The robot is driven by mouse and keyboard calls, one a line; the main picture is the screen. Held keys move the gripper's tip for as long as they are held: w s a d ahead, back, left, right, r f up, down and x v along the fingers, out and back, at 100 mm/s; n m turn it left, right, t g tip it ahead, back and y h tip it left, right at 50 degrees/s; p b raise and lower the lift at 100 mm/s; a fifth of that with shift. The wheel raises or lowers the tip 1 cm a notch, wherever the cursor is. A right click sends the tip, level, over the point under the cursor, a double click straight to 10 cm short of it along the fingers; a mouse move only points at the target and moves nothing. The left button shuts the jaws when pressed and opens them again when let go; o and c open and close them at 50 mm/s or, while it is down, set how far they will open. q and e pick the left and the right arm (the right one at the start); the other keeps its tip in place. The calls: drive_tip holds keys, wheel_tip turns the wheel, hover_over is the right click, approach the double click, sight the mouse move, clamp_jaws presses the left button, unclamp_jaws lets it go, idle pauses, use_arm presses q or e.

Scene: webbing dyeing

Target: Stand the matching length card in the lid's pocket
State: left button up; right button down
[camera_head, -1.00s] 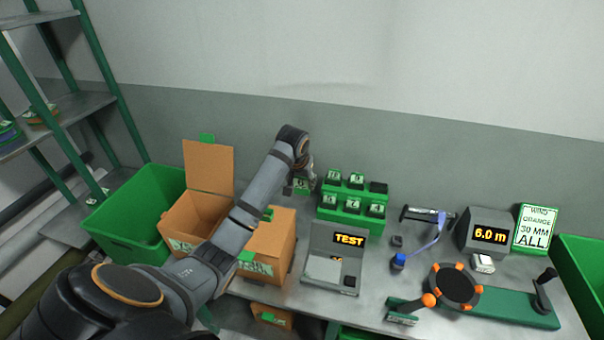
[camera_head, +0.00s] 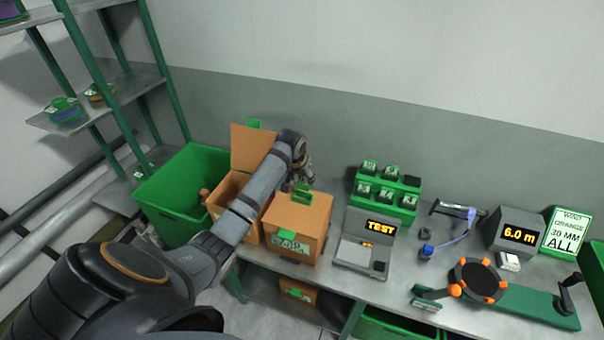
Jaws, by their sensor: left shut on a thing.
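My left gripper (camera_head: 301,176) is shut at the back of the closed cardboard box (camera_head: 296,228), just above its lid. It holds a small green length card, now mostly hidden by the fingers and hard to tell from the pocket. The green lid pocket (camera_head: 302,194) stands at the lid's back edge, right under the fingertips. I cannot tell whether the card touches it. The green card rack (camera_head: 382,203) holds several cards with white labels, and its back right place is dark and empty. My right gripper is out of view.
An open cardboard box (camera_head: 225,196) and a green bin (camera_head: 170,205) stand left of the closed box. A test station (camera_head: 362,250) is at its right.

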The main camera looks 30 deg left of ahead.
sight(302, 187)
use_arm(q)
drive_tip(key=shift+f, duration=0.75)
wheel_tip(302, 187, down, 2)
drive_tip(key=shift+w+d+f, duration=0.1)
drive_tip(key=shift+d, duration=0.05)
drive_tip(key=shift+f+b, duration=0.35)
drive_tip(key=shift+f, duration=0.65)
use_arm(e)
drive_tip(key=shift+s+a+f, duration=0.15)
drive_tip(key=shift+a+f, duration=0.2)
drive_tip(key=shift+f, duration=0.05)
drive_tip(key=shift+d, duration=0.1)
use_arm(q)
drive_tip(key=o, duration=1)
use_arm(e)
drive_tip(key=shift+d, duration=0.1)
use_arm(q)
drive_tip(key=shift+r, duration=0.1)
